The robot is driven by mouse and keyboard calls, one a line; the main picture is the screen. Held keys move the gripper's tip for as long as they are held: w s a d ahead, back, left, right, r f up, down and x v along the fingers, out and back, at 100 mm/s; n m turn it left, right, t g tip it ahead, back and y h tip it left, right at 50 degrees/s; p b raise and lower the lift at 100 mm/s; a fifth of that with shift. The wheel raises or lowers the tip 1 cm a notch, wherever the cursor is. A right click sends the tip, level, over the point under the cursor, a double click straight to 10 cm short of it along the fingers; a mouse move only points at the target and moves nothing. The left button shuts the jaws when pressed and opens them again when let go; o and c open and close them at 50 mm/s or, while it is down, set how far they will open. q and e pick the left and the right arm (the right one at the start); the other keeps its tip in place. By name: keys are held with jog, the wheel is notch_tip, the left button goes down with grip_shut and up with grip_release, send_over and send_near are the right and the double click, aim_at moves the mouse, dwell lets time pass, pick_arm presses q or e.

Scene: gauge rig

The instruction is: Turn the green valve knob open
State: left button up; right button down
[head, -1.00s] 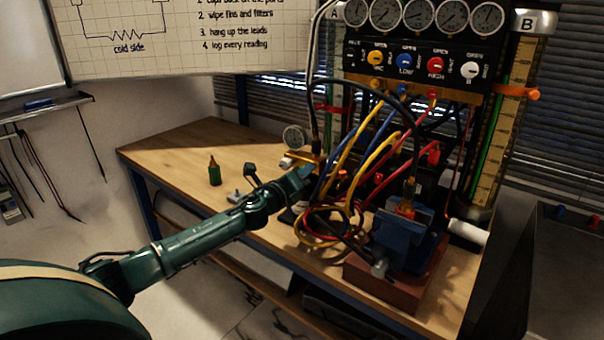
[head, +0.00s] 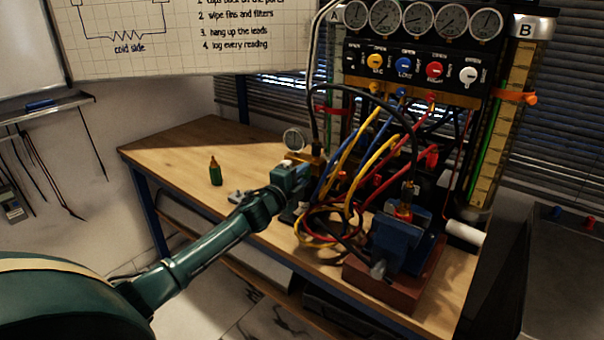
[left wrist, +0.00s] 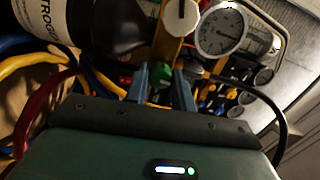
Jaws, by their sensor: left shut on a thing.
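The green valve knob (left wrist: 161,80) shows in the left wrist view between my two blue-grey fingers. My left gripper (left wrist: 160,88) is shut on it, with a finger on either side. In the head view my left gripper (head: 303,178) is at the back of the bench, beside the brass fitting and the hoses; the knob cannot be made out there. How far the knob is turned cannot be told. My right gripper is in neither view.
A round gauge (left wrist: 221,30) and a white knob (left wrist: 181,16) sit close beyond the fingers. A dark labelled cylinder (left wrist: 105,25) is beside them. Coloured hoses (head: 352,185) crowd the gripper's right. A blue vise (head: 402,240) stands in front. A green bottle (head: 215,172) stands left on open bench.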

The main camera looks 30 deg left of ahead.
pick_arm(q)
jog(key=shift+n, duration=0.7)
jog(key=o, duration=1)
jog(key=s, duration=1.3)
jog(key=shift+b, duration=0.4)
jog(key=shift+s+d, duration=0.1)
